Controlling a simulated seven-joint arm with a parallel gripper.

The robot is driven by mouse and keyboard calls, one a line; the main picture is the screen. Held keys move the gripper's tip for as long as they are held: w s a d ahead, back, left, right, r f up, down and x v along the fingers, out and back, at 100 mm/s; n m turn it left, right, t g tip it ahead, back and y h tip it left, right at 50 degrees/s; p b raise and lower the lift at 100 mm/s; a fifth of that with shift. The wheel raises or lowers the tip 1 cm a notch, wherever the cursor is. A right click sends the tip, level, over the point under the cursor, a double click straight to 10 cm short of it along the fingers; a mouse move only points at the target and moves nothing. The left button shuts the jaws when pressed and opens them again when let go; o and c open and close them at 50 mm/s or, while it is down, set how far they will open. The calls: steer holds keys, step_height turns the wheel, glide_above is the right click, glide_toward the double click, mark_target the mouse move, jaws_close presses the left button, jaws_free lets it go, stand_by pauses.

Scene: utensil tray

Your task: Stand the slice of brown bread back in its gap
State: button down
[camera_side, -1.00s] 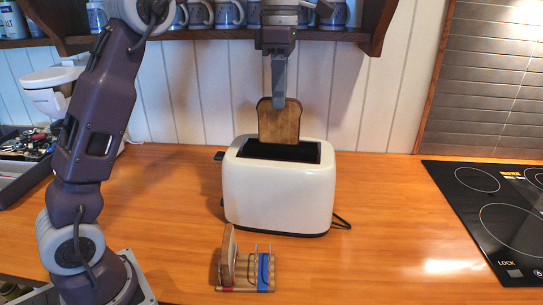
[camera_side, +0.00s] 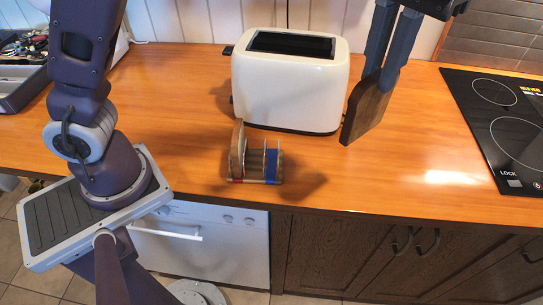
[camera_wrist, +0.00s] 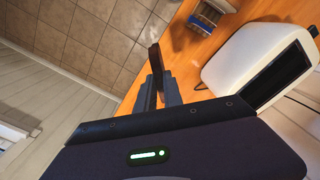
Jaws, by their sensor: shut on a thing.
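The slice of brown bread (camera_side: 366,110) hangs upright, edge down, from my gripper (camera_side: 386,72) to the right of the toaster. In the wrist view, my gripper (camera_wrist: 158,84) is shut on the slice (camera_wrist: 155,57), seen nearly edge-on. The small wooden toast rack (camera_side: 258,181) stands on the counter in front of the toaster, left of and apart from the held slice. It has wire dividers, a red mark at left and a blue one at right. Another slice (camera_side: 237,150) stands at its left end. The rack also shows in the wrist view (camera_wrist: 208,14).
The white toaster (camera_side: 288,92) stands behind the rack, its top slot looking empty. A black hob (camera_side: 505,130) lies at right, a grey utensil tray (camera_side: 20,85) at far left. The counter (camera_side: 410,160) between rack and hob is clear; its front edge is near the rack.

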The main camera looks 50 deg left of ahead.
steer(key=s+a+f+n, duration=0.2)
steer(key=a+f+n, duration=0.25)
steer(key=a, duration=0.25)
steer(key=s+a+f+n, duration=0.3)
steer(key=a+f+n, duration=0.15)
steer(key=a, duration=0.35)
step_height(320, 180, down, 9)
steer(key=shift+n, duration=0.4)
steer(key=shift+w+a+f, duration=0.1)
steer(key=shift+f, duration=0.05)
steer(key=c, duration=1.8)
jaws_free()
steer(key=shift+f, duration=0.1)
steer(key=o, duration=0.3)
